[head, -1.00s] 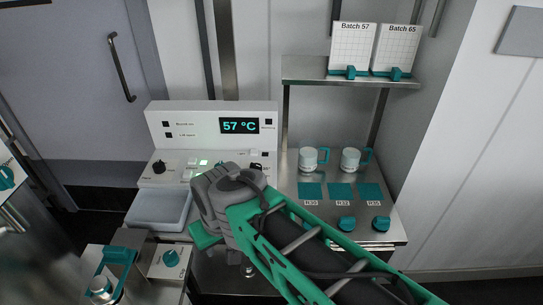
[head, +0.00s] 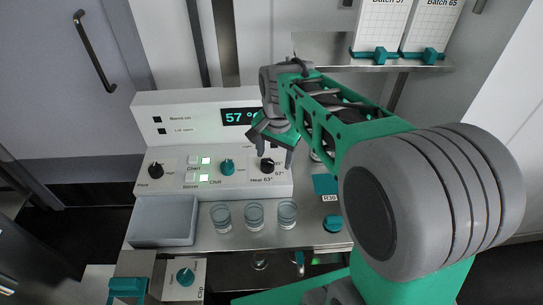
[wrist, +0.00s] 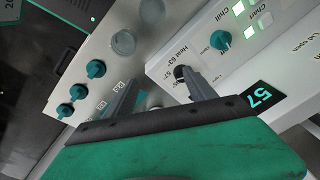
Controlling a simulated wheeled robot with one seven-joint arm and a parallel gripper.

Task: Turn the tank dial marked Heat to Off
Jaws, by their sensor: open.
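The Heat dial (head: 267,166) is a small black knob at the right of the white tank panel (head: 185,182), with markings such as 63° and 57° around it. In the wrist view the Heat dial (wrist: 181,73) shows close to the tip of the right finger. Which mark it points at is too small to tell. My gripper (head: 275,154) is open and empty, just in front of and above the dial. In the wrist view my gripper (wrist: 160,76) has its fingers apart, with the dial beside the right one rather than midway between them.
A teal Chill dial (head: 227,167) sits left of Heat, and a black dial (head: 156,171) is at the far left. Several glass jars (head: 254,214) and a pale tray (head: 163,220) stand before the panel.

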